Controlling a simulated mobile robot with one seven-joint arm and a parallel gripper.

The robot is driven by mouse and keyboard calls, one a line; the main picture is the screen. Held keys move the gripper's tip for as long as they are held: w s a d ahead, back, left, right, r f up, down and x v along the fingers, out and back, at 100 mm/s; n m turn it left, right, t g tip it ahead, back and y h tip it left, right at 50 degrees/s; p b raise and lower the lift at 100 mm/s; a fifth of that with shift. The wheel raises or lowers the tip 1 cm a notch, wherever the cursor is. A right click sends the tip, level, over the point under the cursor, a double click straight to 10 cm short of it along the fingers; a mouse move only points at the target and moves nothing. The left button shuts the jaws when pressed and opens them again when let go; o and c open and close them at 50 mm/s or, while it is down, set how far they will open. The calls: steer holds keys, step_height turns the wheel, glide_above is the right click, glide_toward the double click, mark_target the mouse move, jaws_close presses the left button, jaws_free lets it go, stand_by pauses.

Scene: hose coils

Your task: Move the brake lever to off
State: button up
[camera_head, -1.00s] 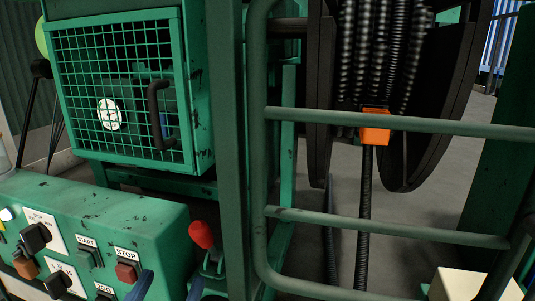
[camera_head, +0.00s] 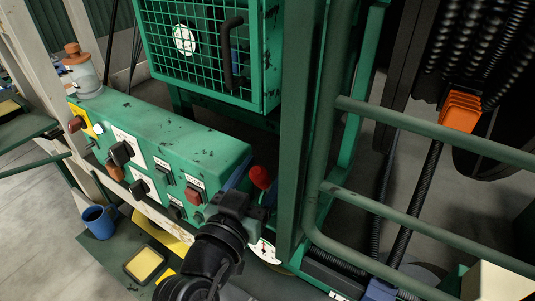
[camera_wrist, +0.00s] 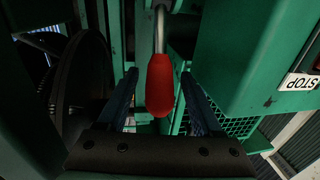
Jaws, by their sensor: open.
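The brake lever has a red knob (camera_head: 261,177) and stands just right of the green control box in the head view. In the wrist view the red knob (camera_wrist: 160,84) hangs on a metal rod between the two blue fingers of my gripper (camera_wrist: 157,95). The fingers are open, one on each side of the knob, with a visible gap on both sides. In the head view my gripper (camera_head: 247,192) is at the lever, partly hidden by my own wrist. A white label plate (camera_head: 265,250) shows below the lever; its marks are too small to read.
The green control box (camera_head: 165,140) with several buttons and knobs is close on the left. A green post (camera_head: 300,130) and rail (camera_head: 430,130) stand close on the right. A mesh cage (camera_head: 200,45) is behind. A blue mug (camera_head: 99,221) and yellow sponge tray (camera_head: 145,264) lie lower left.

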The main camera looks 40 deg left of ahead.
steer(key=shift+x, duration=1.05)
jaws_close()
stand_by(0.7)
